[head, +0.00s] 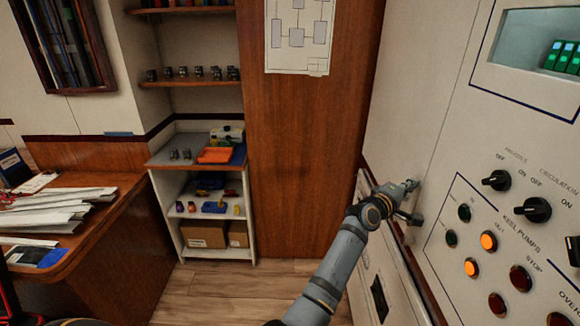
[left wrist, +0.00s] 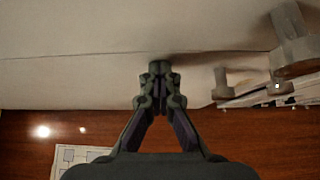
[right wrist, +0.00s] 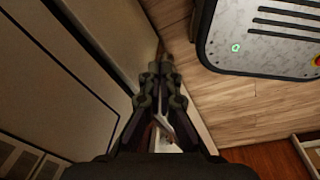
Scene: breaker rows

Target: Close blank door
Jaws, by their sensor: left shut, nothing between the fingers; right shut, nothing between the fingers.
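A plain off-white panel (head: 415,85), which seems to be the blank door, stands upright on the right wall. It looks about flush with the switch panel, with a thin seam between them; I cannot tell whether it is fully closed. My left gripper (head: 412,185) is shut and empty, its tips at or very near the pale surface beside the seam. In the left wrist view, the shut fingers (left wrist: 160,68) point at the pale surface (left wrist: 70,80) just below a seam. My right gripper (right wrist: 162,68) is shut and empty, low above the floor beside pale cabinet fronts.
The switch panel (head: 455,110) at the right carries knobs (head: 538,210) and lamps. A wooden panel (head: 310,140) and shelves (head: 190,85) stand behind. A desk with papers (head: 60,210) is at the left. Wooden floor (head: 220,290) lies open between.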

